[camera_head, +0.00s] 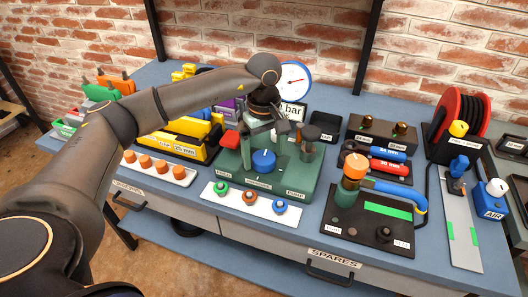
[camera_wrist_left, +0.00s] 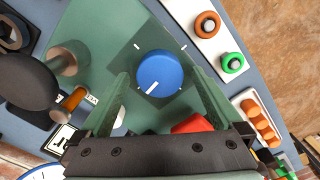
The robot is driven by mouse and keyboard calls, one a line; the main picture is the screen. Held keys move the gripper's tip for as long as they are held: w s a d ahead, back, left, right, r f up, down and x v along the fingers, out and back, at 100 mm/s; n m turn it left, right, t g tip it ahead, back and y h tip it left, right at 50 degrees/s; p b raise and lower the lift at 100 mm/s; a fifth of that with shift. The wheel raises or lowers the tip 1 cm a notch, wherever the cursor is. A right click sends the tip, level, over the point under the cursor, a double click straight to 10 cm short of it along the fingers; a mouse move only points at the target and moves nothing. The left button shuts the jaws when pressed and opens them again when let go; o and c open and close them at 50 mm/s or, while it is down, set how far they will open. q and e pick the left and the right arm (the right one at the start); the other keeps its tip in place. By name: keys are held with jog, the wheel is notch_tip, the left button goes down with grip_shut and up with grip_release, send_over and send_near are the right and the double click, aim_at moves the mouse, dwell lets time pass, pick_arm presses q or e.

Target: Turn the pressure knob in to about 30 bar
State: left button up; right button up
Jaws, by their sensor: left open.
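The blue pressure knob (camera_head: 263,160) sits on top of the green test block (camera_head: 298,180). In the left wrist view the knob (camera_wrist_left: 158,72) has a white pointer line toward the lower left, with white tick marks around it. My left gripper (camera_head: 266,143) is open just above and behind the knob. In the left wrist view its two fingers (camera_wrist_left: 160,82) spread either side of the knob's near side, with no visible contact. The round white gauge (camera_head: 294,80) with a red needle stands behind; its reading is too small to tell. A "bar" sign (camera_head: 291,112) is partly hidden by my gripper.
A red lever end (camera_head: 230,139) and a grey cylinder (camera_head: 308,150) stand close to the gripper. A white strip (camera_head: 240,202) with coloured rings lies in front. A black fixture with an orange cap (camera_head: 356,166) stands to the right.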

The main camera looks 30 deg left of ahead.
aim_at(264, 157)
pick_arm(q)
notch_tip(264, 157, up, 12)
jog(key=shift+r+p, duration=0.25)
jog(key=shift+p, duration=0.05)
